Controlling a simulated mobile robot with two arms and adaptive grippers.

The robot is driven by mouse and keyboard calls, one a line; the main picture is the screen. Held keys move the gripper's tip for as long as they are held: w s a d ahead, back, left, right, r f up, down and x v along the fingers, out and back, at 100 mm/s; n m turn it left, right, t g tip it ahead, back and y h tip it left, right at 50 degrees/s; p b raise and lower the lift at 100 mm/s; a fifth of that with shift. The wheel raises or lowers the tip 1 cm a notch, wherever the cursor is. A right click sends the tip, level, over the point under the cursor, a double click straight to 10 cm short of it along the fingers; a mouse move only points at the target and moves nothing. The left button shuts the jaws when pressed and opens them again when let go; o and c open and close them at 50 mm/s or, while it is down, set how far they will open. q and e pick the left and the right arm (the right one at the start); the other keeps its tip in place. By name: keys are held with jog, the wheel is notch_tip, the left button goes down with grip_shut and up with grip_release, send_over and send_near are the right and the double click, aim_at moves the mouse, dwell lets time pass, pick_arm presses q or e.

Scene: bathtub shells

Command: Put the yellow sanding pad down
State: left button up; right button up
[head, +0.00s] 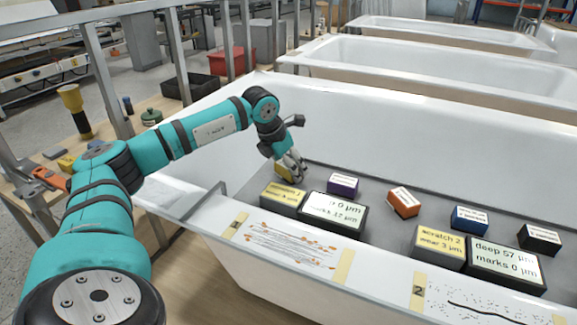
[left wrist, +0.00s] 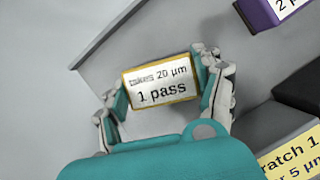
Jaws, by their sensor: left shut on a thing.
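The yellow sanding pad (head: 283,172) is in my left gripper (head: 291,169), over the grey strip inside the nearest white bathtub shell. In the left wrist view the pad (left wrist: 160,86) shows a pale label, "takes 20 µm, 1 pass", with a yellow edge. The fingers of my left gripper (left wrist: 165,95) are shut on its two short sides. I cannot tell whether the pad touches the surface below. My right gripper is in neither view.
A purple block (head: 342,184) stands to the right of the pad. A yellow-labelled "scratch 1" block (head: 283,196) and a white-labelled display (head: 333,212) stand nearer. Orange (head: 404,202), blue (head: 470,220) and black (head: 539,239) blocks stand further right. Bare grey surface lies between the blocks.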

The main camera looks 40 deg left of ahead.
pick_arm(q)
jog(key=o, duration=1.1)
jog(key=shift+f, duration=0.1)
jog(key=shift+o, duration=0.2)
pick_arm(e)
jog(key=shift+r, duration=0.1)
pick_arm(q)
jog(key=shift+r, duration=0.35)
jog(key=p+v, duration=0.2)
jog(key=v, duration=0.9)
jog(key=shift+s+r, duration=0.2)
jog(key=shift+r, duration=0.1)
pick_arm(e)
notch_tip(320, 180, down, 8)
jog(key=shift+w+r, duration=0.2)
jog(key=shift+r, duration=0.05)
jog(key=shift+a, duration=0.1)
